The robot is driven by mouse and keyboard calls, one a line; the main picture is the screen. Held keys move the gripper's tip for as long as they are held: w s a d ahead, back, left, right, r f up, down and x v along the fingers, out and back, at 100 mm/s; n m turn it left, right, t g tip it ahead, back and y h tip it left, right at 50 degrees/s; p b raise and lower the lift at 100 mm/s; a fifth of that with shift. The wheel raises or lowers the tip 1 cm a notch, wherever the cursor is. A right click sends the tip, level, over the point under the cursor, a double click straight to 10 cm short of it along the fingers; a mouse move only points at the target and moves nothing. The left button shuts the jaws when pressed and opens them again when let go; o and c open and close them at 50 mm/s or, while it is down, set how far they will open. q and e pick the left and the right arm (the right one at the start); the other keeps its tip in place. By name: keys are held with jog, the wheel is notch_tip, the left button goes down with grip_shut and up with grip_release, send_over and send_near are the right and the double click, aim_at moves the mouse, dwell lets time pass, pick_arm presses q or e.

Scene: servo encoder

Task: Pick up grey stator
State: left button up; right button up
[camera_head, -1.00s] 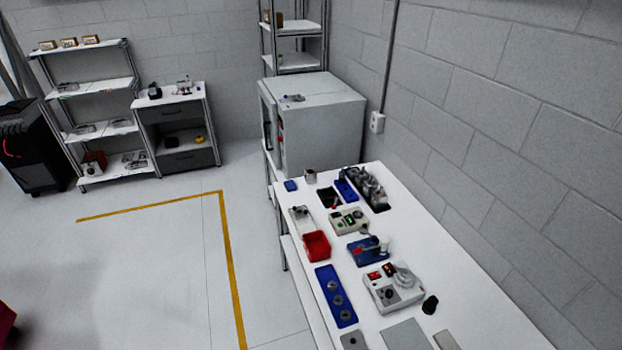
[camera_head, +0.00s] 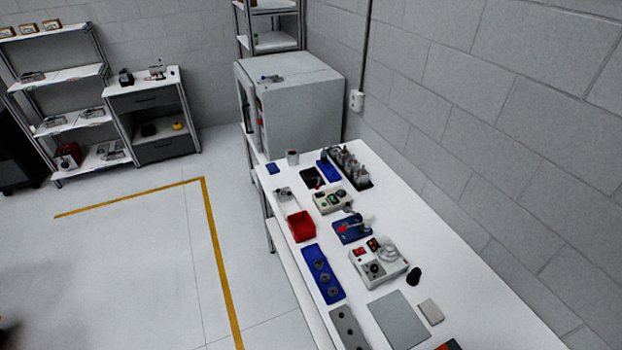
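I cannot single out the grey stator with certainty at this size. A blue tray (camera_head: 322,273) on the white workbench (camera_head: 445,265) holds round grey parts in a row, which may be stators. A grey plate (camera_head: 348,327) with round features lies just nearer than the blue tray. A dark holder (camera_head: 359,183) at the back of the bench carries several upright grey cylindrical parts. Neither of my grippers is in view.
On the bench are a red bin (camera_head: 301,226), a blue fixture (camera_head: 351,231), a light device with a round top (camera_head: 378,265) and a flat grey plate (camera_head: 397,318). A grey cabinet (camera_head: 298,115) stands behind. Open floor (camera_head: 130,260) lies left of the bench.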

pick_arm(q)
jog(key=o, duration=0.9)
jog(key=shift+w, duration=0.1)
